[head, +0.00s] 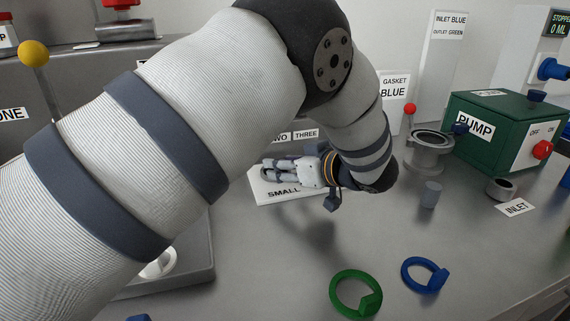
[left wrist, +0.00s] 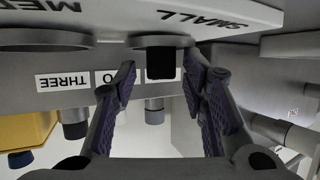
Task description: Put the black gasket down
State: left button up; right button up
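A small black block-shaped piece (left wrist: 160,63), which looks like the tab of the black gasket, shows between my left fingers in the left wrist view. It sits at the round grey opening beside the "SMALL" lettering of the white board (left wrist: 235,14). In the head view the left gripper (head: 268,171) is over the white board (head: 283,194). The black gasket cannot be made out there. My right gripper is not in view.
A green gasket (head: 344,290) and a blue gasket (head: 425,274) lie on the metal bench. A white ring (head: 160,264) lies in a tray at left. A green pump box (head: 495,130), a flanged fitting (head: 428,150) and a grey cylinder (head: 431,194) stand at right.

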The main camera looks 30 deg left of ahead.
pick_arm(q)
jog(key=shift+f, duration=0.1)
jog(key=shift+r, duration=0.2)
jog(key=v, duration=1.2)
jog(key=shift+r, duration=0.15)
